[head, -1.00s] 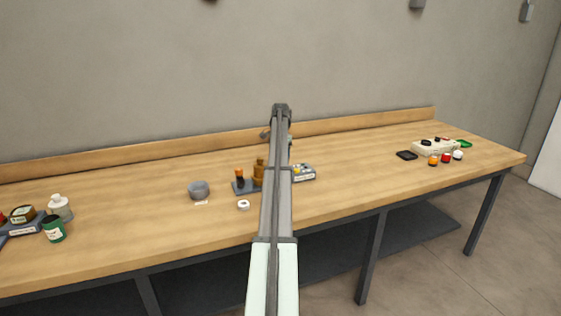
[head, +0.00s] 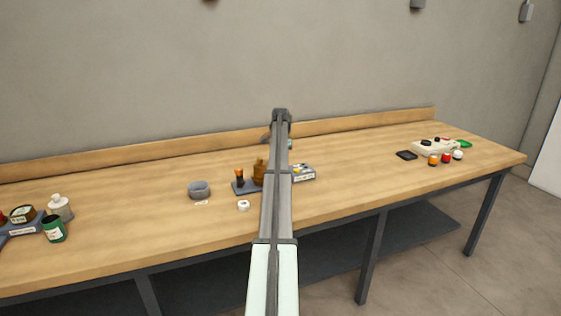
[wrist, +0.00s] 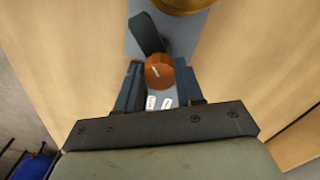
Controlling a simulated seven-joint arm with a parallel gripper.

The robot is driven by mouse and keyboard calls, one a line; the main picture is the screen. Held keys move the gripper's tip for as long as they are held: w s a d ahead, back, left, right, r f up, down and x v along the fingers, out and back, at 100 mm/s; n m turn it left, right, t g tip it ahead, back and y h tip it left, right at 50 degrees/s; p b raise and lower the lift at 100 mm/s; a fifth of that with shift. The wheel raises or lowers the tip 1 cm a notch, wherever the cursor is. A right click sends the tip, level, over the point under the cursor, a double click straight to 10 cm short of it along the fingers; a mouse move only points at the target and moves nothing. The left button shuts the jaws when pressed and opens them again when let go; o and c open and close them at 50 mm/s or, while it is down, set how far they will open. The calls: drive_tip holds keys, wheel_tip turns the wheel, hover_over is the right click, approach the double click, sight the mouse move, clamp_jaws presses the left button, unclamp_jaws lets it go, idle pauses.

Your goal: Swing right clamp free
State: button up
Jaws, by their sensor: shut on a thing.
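In the wrist view, my gripper (wrist: 159,66) has its fingers on either side of an orange round knob (wrist: 158,72) and is shut on it. A dark clamp arm (wrist: 147,32) extends from the knob toward the top of the picture. The clamp sits over a blue-grey base plate (wrist: 185,38) with small white labels. Part of a round brass-coloured body (wrist: 184,4) shows at the top edge. In the head view, the brown pump body (head: 259,172) and another orange-topped clamp (head: 239,176) stand left of my arm. My gripper and the held clamp are hidden there.
Bottles are at far left, small items at far right. The workbench (head: 350,165) is clear between.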

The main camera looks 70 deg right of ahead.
drive_tip(key=shift+c, duration=1.2)
drive_tip(key=shift+n, duration=0.4)
drive_tip(key=n, duration=0.4)
drive_tip(key=shift+n, duration=0.3)
drive_tip(key=n, duration=0.4)
drive_tip(key=shift+n, duration=0.3)
drive_tip(key=o, duration=1)
drive_tip(key=shift+o, duration=0.2)
drive_tip(key=shift+r, duration=0.15)
wheel_tip(320, 180, up, 14)
drive_tip(key=shift+f, duration=0.2)
